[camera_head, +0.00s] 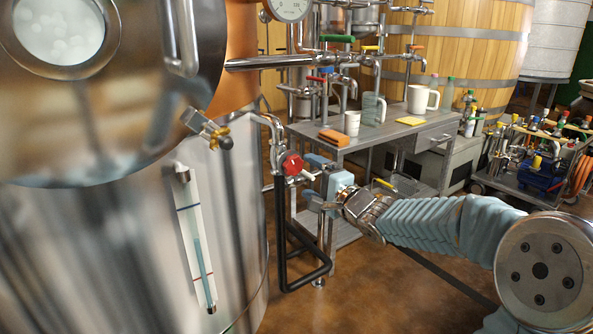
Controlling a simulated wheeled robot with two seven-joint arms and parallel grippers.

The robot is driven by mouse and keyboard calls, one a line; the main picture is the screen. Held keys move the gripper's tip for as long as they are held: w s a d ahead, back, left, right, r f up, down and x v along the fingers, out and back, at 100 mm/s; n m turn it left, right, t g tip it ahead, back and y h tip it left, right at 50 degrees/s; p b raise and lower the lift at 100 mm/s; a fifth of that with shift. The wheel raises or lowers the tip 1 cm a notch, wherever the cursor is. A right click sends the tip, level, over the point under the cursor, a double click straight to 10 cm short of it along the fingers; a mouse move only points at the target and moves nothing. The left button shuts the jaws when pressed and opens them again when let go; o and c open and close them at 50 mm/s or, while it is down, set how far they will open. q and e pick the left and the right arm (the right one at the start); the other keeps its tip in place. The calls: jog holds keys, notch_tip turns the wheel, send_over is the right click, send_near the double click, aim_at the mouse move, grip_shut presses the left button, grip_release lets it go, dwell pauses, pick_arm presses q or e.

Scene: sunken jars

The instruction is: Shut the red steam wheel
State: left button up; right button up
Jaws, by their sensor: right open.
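The red steam wheel (291,165) is a small round handwheel with a pale hub, on piping beside the steel tank. Nothing shows between the fingers. My left gripper is not in view.
The large steel tank (110,265) with a sight gauge (197,240) fills the left. A black pipe (282,235) bends below the wheel. Floor (390,290) is open at the front.

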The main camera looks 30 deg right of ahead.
aim_at(295, 166)
jog(key=w+b, duration=0.1)
jog(key=w, duration=0.3)
jog(key=shift+w+a+b, duration=0.2)
jog(key=shift+w+b, duration=0.2)
jog(key=shift+w+r, duration=0.15)
jog(key=shift+w, duration=0.1)
jog(key=shift+w+a+p, duration=0.1)
jog(key=shift+w+p, duration=0.4)
jog(key=shift+w, duration=0.75)
